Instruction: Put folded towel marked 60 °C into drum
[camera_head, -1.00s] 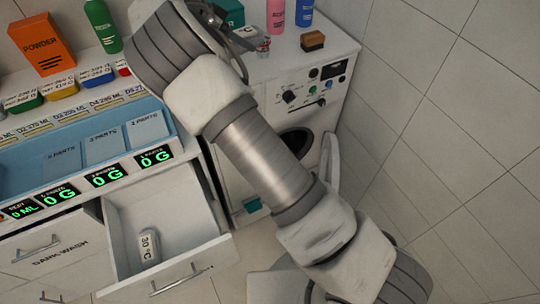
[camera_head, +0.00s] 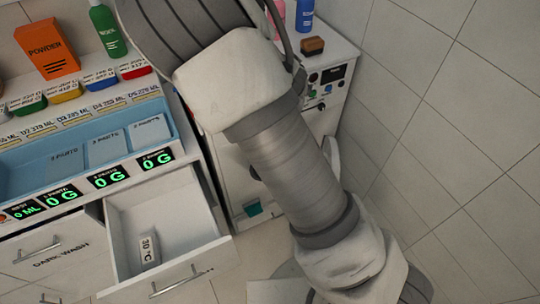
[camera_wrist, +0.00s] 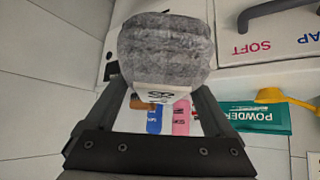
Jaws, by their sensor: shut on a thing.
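In the wrist view, my gripper (camera_wrist: 164,90) is shut on a grey folded towel (camera_wrist: 167,45), which bulges out beyond the fingers. A white tag (camera_wrist: 163,93) hangs from the towel with a dark, upside-down print that I cannot read clearly. In the head view my arm hides the gripper and towel. The white washing machine (camera_head: 238,185) stands behind my arm at centre. My arm hides most of its front, including nearly all of the drum opening. A pale edge, perhaps its door (camera_head: 331,158), shows just right of my arm.
An open drawer (camera_head: 195,220) at lower left holds a white item marked 30 °C (camera_head: 150,250). A blue tray (camera_head: 40,165), an orange powder box (camera_head: 47,45) and a green bottle (camera_head: 107,30) are on the counter. A brown block (camera_head: 312,46) sits on the machine. The tiled wall bounds the right.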

